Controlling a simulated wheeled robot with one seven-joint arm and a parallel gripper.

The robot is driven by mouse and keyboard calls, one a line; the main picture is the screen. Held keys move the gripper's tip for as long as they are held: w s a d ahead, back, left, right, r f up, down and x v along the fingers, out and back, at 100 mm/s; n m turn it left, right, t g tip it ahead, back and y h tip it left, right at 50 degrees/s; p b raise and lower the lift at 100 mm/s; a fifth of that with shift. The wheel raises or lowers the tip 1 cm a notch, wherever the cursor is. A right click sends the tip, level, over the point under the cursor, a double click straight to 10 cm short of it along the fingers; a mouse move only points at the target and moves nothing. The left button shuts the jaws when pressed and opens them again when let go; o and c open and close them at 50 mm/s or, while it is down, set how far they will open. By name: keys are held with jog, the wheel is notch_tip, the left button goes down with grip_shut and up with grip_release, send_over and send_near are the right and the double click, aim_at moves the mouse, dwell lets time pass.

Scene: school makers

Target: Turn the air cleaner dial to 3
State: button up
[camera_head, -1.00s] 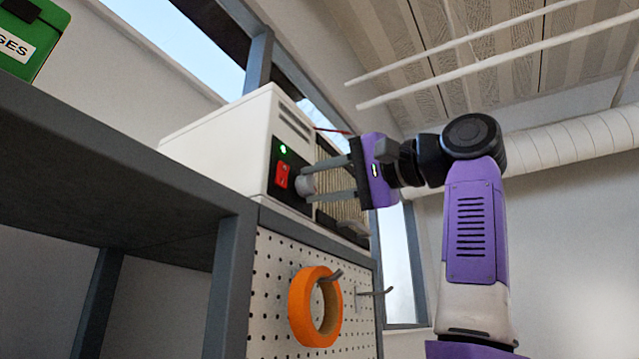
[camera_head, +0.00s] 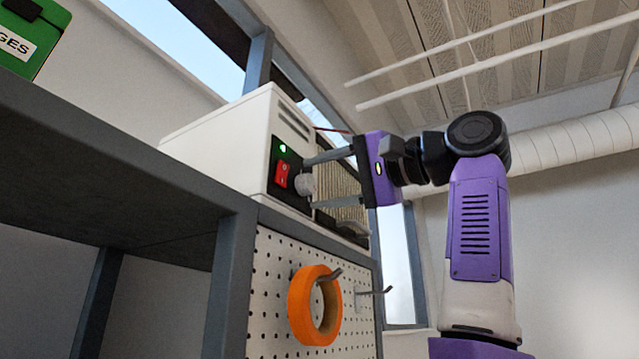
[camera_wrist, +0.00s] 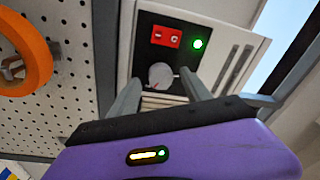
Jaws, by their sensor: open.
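The air cleaner (camera_head: 225,140) is a white box with a black front panel, on the top of a shelf unit. The panel bears a lit green lamp (camera_head: 282,149), a red switch (camera_head: 281,174) and a pale grey round dial (camera_head: 305,185). My gripper (camera_head: 311,183) is open, with one finger on each side of the dial. In the wrist view the dial (camera_wrist: 160,75) shows between the fingertips, with gaps visible beside it. I cannot read the number at which the dial stands.
A pegboard (camera_head: 270,270) below the cleaner holds an orange tape roll (camera_head: 301,305) on a hook. A dark grey shelf (camera_head: 110,165) extends at left, with a green box (camera_head: 35,35) on it. The space right of the cleaner, around my arm, looks free.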

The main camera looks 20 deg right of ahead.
jog(key=b+v, duration=0.2)
jog(key=v, duration=0.5)
jog(key=shift+s+d, duration=0.1)
jog(key=shift+s, duration=0.05)
dwell(0.4)
